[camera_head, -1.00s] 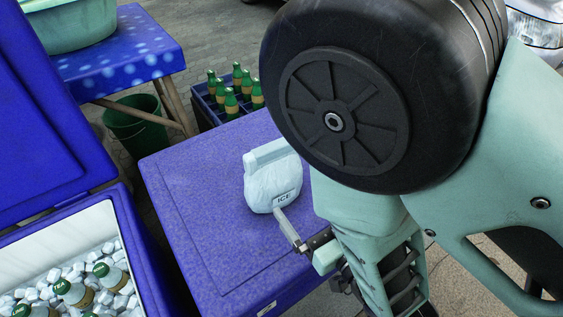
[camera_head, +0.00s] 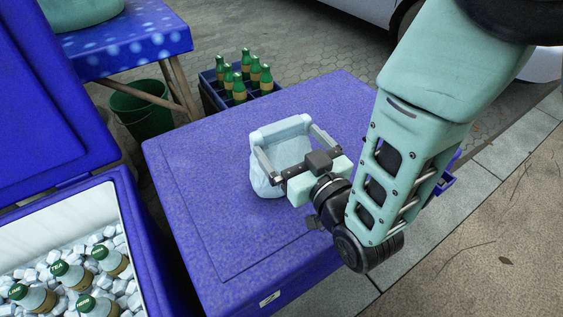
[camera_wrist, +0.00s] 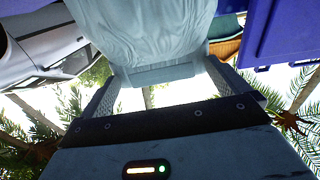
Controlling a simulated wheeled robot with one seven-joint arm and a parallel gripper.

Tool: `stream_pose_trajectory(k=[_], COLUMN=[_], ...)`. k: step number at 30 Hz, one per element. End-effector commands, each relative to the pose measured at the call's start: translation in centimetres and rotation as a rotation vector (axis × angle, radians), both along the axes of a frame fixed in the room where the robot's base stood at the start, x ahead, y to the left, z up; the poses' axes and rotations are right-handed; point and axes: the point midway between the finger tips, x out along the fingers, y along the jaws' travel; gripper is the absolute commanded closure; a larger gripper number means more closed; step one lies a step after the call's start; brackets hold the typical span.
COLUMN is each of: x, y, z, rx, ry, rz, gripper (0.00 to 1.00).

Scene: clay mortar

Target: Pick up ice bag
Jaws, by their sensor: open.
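The ice bag (camera_head: 263,178) is pale and stands on the closed lid of a blue cooler (camera_head: 205,205). Its thick handle-like top (camera_head: 279,131) is at its upper end. My gripper (camera_head: 294,140) is open at the bag, with one finger on each side of its upper part. The gripper body hides much of the bag's front and its label. In the wrist view the bag (camera_wrist: 150,35) fills the upper middle and its flat top edge (camera_wrist: 163,73) lies between my two fingers (camera_wrist: 163,88). I cannot tell whether the fingers touch it.
An open blue cooler holds ice and several bottles (camera_head: 72,275) at the lower left. A crate of green bottles (camera_head: 240,85) stands behind the closed cooler. A green bucket (camera_head: 138,110) and a blue-covered table (camera_head: 120,45) are at the upper left. The lid around the bag is clear.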

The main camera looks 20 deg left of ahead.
Motion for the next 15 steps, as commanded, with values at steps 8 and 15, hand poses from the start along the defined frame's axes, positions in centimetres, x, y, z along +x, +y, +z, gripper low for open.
stream_pose_trajectory(k=[8,15], x=[2.7,3.0], y=[2.7,3.0], z=[-0.1,0.0], rx=[0.001,0.000], ry=[-0.001,0.000], rz=[-0.001,-0.001], gripper=[0.00,0.00])
